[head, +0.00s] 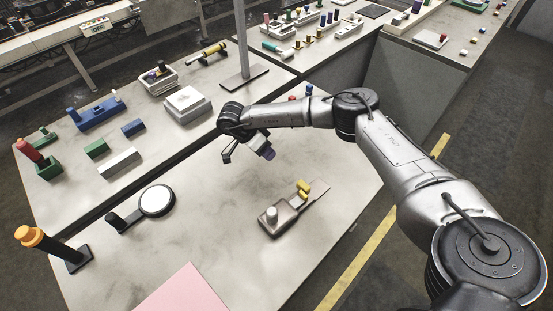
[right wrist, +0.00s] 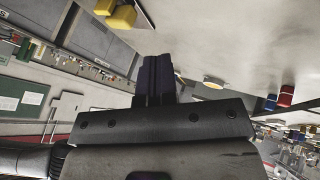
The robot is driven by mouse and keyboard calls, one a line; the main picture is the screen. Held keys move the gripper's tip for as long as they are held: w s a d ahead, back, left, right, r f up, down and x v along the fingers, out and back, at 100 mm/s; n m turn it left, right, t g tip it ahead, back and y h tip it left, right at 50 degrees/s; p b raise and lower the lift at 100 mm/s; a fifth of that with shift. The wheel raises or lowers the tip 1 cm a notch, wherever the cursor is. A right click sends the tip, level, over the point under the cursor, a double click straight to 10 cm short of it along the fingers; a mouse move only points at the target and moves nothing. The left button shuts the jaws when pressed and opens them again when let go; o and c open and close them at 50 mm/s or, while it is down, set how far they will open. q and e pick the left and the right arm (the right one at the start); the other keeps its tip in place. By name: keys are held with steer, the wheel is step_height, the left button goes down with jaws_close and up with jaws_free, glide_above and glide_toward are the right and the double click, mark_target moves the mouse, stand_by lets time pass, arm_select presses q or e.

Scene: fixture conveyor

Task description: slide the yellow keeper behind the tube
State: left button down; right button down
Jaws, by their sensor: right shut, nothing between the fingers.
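A metal fixture (head: 281,224) sits on the near table, with a flat plate running to the upper right. A short pale upright cylinder (head: 271,215), perhaps the tube, stands at its near left end. Yellow blocks (head: 303,188), which look like the keeper, sit toward its middle; yellow blocks (right wrist: 122,17) also show at the top of the right wrist view. My right gripper (head: 268,153) is above the table, up and left of the fixture and apart from it. Its dark purple fingers (right wrist: 156,76) are shut and empty. My left gripper is not in view.
A round white disc (head: 157,200) on a dark base and a pink sheet (head: 181,292) lie on the near table. A black post with an orange top (head: 34,238) stands at left. Red and blue pegs (head: 308,89) stand beyond my right forearm. The table around the fixture is clear.

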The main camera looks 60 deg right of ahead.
mark_target(303, 187)
steer(key=x, duration=0.8)
steer(key=s, duration=0.2)
steer(key=shift+s+a+f+p, duration=0.15)
steer(key=shift+s+a+p, duration=0.15)
steer(key=shift+s, duration=0.1)
steer(key=shift+s+a, duration=0.1)
steer(key=shift+s, duration=0.45)
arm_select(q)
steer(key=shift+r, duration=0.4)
arm_select(e)
steer(key=shift+s, duration=0.15)
steer(key=shift+a, duration=0.1)
